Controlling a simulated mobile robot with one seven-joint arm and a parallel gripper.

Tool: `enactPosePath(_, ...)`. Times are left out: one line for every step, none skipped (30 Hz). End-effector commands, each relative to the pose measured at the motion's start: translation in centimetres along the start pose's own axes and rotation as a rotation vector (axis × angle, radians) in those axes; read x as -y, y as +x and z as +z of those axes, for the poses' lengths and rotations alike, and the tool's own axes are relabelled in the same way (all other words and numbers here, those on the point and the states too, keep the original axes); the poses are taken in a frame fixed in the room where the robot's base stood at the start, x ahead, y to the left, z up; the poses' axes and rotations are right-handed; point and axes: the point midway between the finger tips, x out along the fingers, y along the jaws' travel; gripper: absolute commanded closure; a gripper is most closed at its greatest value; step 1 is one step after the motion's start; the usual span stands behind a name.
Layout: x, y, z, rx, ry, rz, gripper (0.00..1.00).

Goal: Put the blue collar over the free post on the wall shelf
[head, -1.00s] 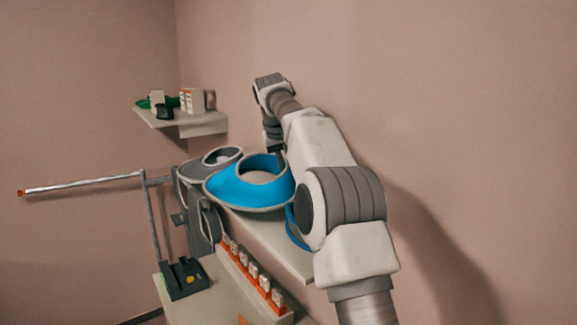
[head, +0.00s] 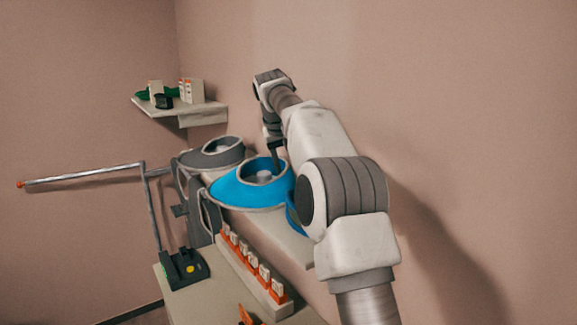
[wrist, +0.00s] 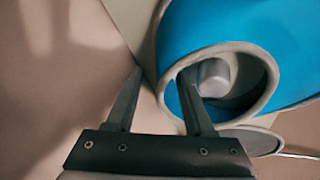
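The blue collar (head: 238,192) rests around a pale post (head: 264,177) on the wall shelf (head: 270,236); the post top shows inside its opening. In the wrist view the blue collar (wrist: 190,35) lies at upper right, with the post (wrist: 214,77) inside its ring. My gripper (head: 277,166) is at the collar's right rim. In the wrist view my gripper (wrist: 160,73) has its fingers apart, the right one inside the ring and the left one outside, with a gap to the rim. The collar's base is hidden.
A grey collar (head: 215,154) surrounds another post on the left. A lower counter (head: 210,298) holds a row of orange-and-white items (head: 250,262) and a dark device (head: 184,269). A metal rail (head: 85,174) juts left. A small corner shelf (head: 205,116) holds boxes.

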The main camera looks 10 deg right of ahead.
Motion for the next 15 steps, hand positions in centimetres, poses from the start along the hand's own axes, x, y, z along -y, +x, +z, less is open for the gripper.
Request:
enactPosePath(0.0,0.0,0.0,0.000,0.000,0.000,0.45)
enactPosePath(0.0,0.0,0.0,0.000,0.000,0.000,0.45)
enactPosePath(0.0,0.0,0.0,0.001,0.000,0.000,0.45)
enactPosePath(0.0,0.0,0.0,0.001,0.000,0.000,0.45)
enactPosePath(0.0,0.0,0.0,0.001,0.000,0.000,0.45)
enactPosePath(0.0,0.0,0.0,0.001,0.000,0.000,0.45)
enactPosePath(0.0,0.1,0.1,0.003,-0.001,0.000,0.45)
enactPosePath(0.0,0.1,0.1,0.003,-0.001,0.000,0.45)
enactPosePath(0.0,-0.1,0.0,0.002,-0.001,0.000,0.45)
enactPosePath(0.0,-0.2,0.0,0.001,-0.001,0.000,0.45)
enactPosePath(0.0,-0.5,0.0,0.001,-0.001,0.000,0.45)
enactPosePath(0.0,-0.9,0.0,0.000,-0.001,0.000,0.45)
enactPosePath(0.0,-1.3,-0.1,-0.001,-0.001,0.000,0.45)
enactPosePath(0.0,-1.9,-0.1,-0.002,0.000,0.000,0.45)
enactPosePath(0.0,-2.6,-0.1,-0.003,0.000,0.000,0.45)
